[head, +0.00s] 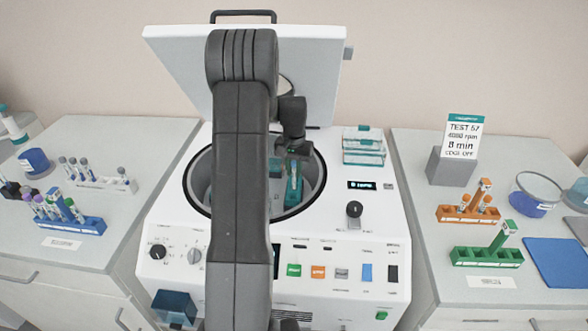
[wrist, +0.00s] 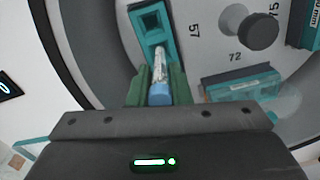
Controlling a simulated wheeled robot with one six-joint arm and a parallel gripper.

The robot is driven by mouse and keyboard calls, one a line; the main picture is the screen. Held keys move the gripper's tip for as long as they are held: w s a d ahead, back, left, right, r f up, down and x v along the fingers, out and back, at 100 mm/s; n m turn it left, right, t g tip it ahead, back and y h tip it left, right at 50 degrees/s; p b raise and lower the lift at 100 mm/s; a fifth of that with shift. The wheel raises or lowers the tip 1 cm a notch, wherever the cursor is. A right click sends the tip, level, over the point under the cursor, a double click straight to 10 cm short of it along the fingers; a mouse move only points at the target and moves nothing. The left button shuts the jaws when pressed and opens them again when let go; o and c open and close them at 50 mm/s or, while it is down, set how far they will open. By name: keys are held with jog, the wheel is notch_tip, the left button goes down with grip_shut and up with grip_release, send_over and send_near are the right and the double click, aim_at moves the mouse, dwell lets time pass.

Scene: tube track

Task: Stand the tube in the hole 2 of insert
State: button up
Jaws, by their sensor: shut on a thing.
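The tube has a pale, labelled body and a blue cap (wrist: 160,95). My gripper (wrist: 158,88) is shut on it at the cap end, with the green fingers on both sides. The teal insert (wrist: 133,20) lies just ahead of the fingers in the wrist view, with one square hole showing at its far end. The tube's far end overlaps the nearer part of the insert; I cannot tell whether it is inside a hole. In the head view my gripper (head: 291,160) is over the open centrifuge bowl, with the tube (head: 294,178) pointing down at the teal insert.
The centrifuge (head: 370,225) has its lid (head: 180,55) raised behind the bowl. In the wrist view a dark knob (wrist: 258,30) stands on the rotor, with another teal insert (wrist: 235,88) near it. Racks stand on the side benches, blue (head: 85,224), orange (head: 455,214) and green (head: 480,257).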

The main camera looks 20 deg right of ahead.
jog(key=shift+f+b, duration=1.2)
jog(key=shift+f, duration=0.6)
jog(key=o, duration=0.8)
jog(key=shift+r, duration=0.15)
notch_tip(320, 180, up, 12)
jog(key=shift+f+b, duration=0.1)
jog(key=shift+b, duration=0.35)
